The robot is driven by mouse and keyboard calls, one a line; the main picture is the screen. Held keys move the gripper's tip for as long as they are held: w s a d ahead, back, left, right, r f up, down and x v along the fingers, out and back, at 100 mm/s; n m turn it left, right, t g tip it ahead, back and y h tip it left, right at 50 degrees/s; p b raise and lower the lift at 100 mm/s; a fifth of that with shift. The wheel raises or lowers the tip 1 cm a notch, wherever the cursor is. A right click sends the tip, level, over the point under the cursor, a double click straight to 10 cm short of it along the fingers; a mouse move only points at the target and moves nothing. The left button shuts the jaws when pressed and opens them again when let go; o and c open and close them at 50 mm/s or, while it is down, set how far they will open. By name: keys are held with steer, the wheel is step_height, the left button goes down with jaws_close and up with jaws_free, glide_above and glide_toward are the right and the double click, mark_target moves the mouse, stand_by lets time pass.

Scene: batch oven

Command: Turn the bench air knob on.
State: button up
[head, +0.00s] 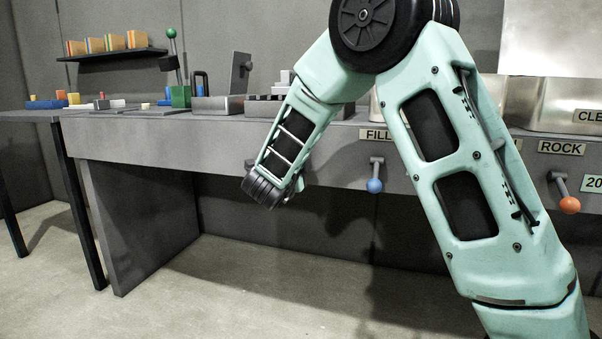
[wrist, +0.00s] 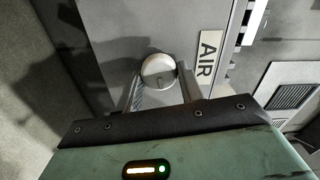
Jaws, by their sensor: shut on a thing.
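The air knob (wrist: 158,71) is a round pale grey knob on the bench front, beside a label reading AIR (wrist: 208,57) in the wrist view. My gripper (wrist: 160,88) has one finger on each side of the knob and is shut on it. In the head view my gripper (head: 293,190) is at the bench front, left of the FILL label, partly hidden behind my own wrist. The knob is hidden there. How far the knob is turned cannot be told.
A blue-ball lever (head: 375,185) hangs under the FILL label, and an orange-ball lever (head: 569,204) under the ROCK label. The bench (head: 160,145) carries blocks and fixtures on top. The floor in front of its left part is clear.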

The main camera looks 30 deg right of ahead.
steer(key=shift+f+m+b, duration=0.2)
steer(key=shift+m+b, duration=0.8)
steer(key=shift+b, duration=0.1)
steer(key=o, duration=1)
steer(key=shift+r, duration=0.1)
steer(key=shift+c, duration=0.2)
steer(key=shift+a, duration=0.1)
steer(key=p+v, duration=0.3)
steer(key=v, duration=1.4)
steer(key=shift+s, duration=0.2)
steer(key=shift+a, duration=0.1)
